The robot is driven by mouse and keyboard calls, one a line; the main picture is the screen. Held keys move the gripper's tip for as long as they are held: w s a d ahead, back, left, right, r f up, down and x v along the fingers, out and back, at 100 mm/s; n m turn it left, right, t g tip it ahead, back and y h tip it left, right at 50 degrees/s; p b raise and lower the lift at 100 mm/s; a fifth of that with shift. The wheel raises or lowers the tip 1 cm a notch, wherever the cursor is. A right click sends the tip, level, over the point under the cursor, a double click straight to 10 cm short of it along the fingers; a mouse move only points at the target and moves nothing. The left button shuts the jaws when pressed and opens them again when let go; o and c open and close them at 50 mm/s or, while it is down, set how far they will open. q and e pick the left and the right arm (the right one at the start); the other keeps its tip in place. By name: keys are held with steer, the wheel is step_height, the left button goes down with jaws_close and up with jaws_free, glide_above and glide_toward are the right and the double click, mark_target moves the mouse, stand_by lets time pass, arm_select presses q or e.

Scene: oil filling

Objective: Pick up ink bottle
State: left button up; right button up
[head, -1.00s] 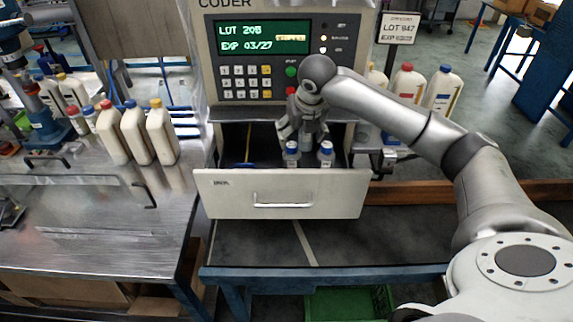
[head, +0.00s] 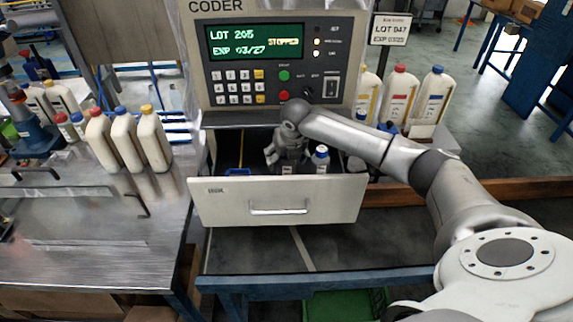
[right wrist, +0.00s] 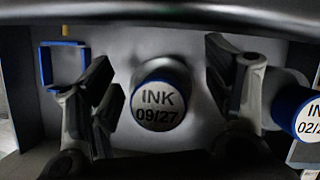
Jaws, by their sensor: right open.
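An ink bottle with a blue cap reading "INK 09/27" (right wrist: 160,103) stands in the open drawer (head: 225,203). In the right wrist view its cap lies between the spread fingers of my right gripper. In the head view the gripper (head: 287,160) reaches down into the drawer and hides most of this bottle. A second blue-capped ink bottle (head: 320,158) stands just to the right; in the right wrist view its label (right wrist: 308,118) starts "02/2" and is cut off by the edge. My right gripper is open, and I cannot tell whether it touches the bottle. My left gripper is out of view.
The coder machine (head: 285,60) rises above the drawer and its screen reads "STOPPED". A blue frame-like item (right wrist: 62,65) lies at the drawer's left. Several white jugs (head: 122,138) stand on the left metal table, others behind at the right. The drawer front wall stands close before the gripper.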

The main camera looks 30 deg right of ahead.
mark_target(290, 168)
steer(key=shift+w+f, duration=0.15)
steer(key=shift+f, duration=0.3)
steer(key=c, duration=1.3)
steer(key=shift+o, duration=0.2)
steer(key=shift+r, duration=0.1)
steer(key=shift+w+r+b, duration=0.1)
steer(key=shift+r+b, duration=0.4)
steer(key=shift+b, duration=0.1)
steer(key=shift+s, duration=0.4)
steer(key=s, duration=0.1)
steer(key=s+a+b, duration=0.1)
steer(key=s, duration=0.1)
steer(key=shift+s+f, duration=0.1)
steer(key=shift+s, duration=0.1)
step_height(290, 168, up, 14)
steer(key=b, duration=0.2)
steer(key=shift+w, duration=0.15)
